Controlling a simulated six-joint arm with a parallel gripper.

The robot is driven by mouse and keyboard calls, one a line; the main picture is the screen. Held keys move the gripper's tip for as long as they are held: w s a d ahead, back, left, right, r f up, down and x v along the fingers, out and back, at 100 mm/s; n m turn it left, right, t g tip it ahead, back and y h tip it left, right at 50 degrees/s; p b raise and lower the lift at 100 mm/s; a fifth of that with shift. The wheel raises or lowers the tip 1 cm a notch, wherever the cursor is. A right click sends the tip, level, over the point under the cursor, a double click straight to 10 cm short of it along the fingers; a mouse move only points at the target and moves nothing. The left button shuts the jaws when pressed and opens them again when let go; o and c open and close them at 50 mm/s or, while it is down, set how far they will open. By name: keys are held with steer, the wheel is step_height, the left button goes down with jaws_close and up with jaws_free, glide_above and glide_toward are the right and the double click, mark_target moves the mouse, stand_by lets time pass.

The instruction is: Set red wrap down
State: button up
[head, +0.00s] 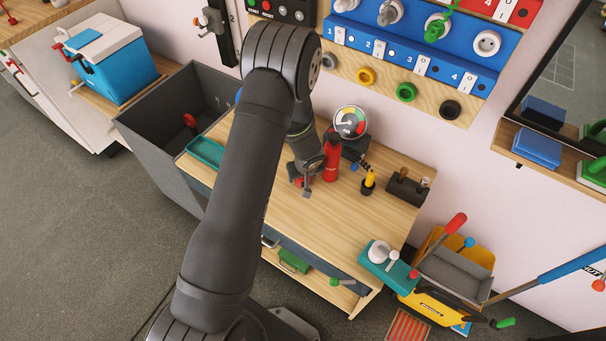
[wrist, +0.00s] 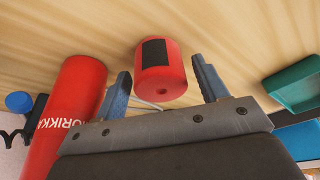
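The red wrap appears to be a short red cylinder (wrist: 172,84) with a black patch on its side. In the wrist view it lies between the two blue fingers of my gripper (wrist: 160,66), with a thin gap on each side. My gripper is open around it. In the head view my gripper (head: 306,186) is low over the wooden bench top (head: 345,215). A bit of red (head: 299,183) shows there, mostly hidden by the gripper. I cannot tell whether the cylinder touches the bench.
A red bottle (head: 330,163) stands close beside my gripper; its white lettering shows in the wrist view (wrist: 68,118). A round coloured gauge (head: 349,122) is behind it. A teal tray (head: 205,152) lies left. The bench front and right are mostly clear.

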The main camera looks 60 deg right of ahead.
steer(key=shift+r, duration=0.15)
steer(key=v, duration=1.1)
steer(key=shift+r, duration=0.25)
steer(key=shift+o, duration=0.5)
steer(key=shift+s+r, duration=0.1)
steer(key=shift+r, duration=0.2)
